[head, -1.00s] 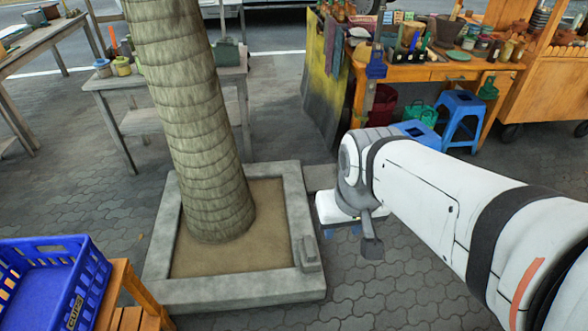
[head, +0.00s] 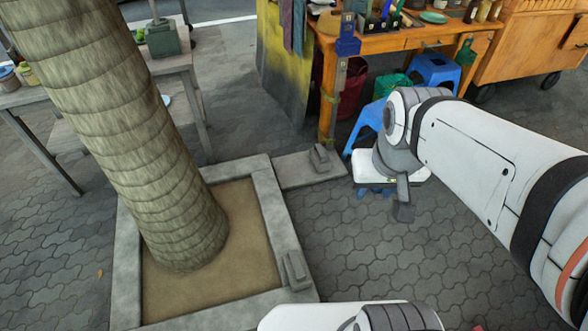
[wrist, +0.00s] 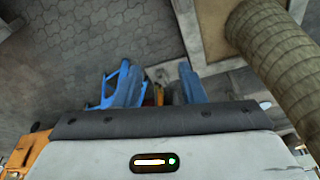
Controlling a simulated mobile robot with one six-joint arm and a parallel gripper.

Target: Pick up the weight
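Two similar small grey blocks with raised tops look like the weight, and I cannot tell which one is meant. One block (head: 295,269) sits on the right rim of the concrete planter. The other block (head: 320,158) sits on a flat grey slab behind the planter. My gripper (head: 375,191) shows partly in the head view, white with blue fingers below, to the right of the slab and apart from both blocks. In the wrist view its blue fingers (wrist: 154,88) are spread apart. Nothing held between them is clear.
The planter (head: 265,205) holds a thick palm trunk (head: 125,130). Behind my arm stand an orange table (head: 400,40) and blue stools (head: 435,70). A grey table (head: 175,62) stands at the back left. Paving right of the planter is open.

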